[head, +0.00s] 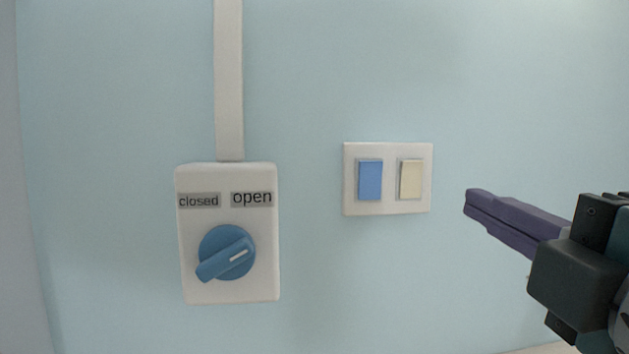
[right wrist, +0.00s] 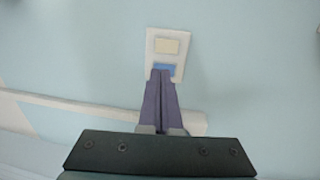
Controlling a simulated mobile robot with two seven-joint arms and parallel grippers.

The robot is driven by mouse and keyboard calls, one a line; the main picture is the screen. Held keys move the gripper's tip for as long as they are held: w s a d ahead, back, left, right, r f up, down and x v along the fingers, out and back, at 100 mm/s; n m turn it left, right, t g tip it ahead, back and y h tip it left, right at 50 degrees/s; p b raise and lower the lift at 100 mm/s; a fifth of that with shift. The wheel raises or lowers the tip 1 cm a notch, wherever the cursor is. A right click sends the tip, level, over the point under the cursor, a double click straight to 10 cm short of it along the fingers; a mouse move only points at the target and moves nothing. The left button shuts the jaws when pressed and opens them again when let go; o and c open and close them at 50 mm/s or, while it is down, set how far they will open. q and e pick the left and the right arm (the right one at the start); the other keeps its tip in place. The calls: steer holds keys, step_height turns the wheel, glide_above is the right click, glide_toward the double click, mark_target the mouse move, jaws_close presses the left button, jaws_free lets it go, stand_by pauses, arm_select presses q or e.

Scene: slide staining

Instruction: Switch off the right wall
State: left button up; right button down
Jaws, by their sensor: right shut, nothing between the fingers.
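A white wall plate (head: 387,210) on the light blue wall bears two rocker switches, a blue switch (head: 370,180) on the left and a cream switch (head: 411,179) on the right. My right gripper (head: 470,203) is shut and empty, to the right of the plate and a little below the cream switch's height. In the right wrist view the fingertips (right wrist: 160,74) overlap the blue switch (right wrist: 164,69) in the picture, and the cream switch (right wrist: 167,46) shows beyond it. I cannot tell whether they touch anything. My left gripper is not in view.
A white box (head: 190,285) with a blue rotary knob (head: 227,253) and labels "closed" and "open" is mounted left of the switches. A white conduit (head: 229,80) runs up from it. The wall between the box and the plate is bare.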

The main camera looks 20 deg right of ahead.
mark_target(410, 171)
steer(key=b+x, duration=0.2)
steer(key=x, duration=1)
steer(key=shift+w, duration=0.15)
steer(key=shift+r, duration=0.1)
steer(key=r+p, duration=0.1)
steer(key=p, duration=0.4)
steer(key=shift+w+d+r+g, duration=0.1)
steer(key=shift+w+g, duration=0.1)
steer(key=shift+g, duration=0.2)
steer(key=shift+f+y+b, duration=0.3)
steer(key=shift+f+b, duration=0.1)
steer(key=shift+f, duration=0.25)
steer(key=shift+r, duration=0.1)
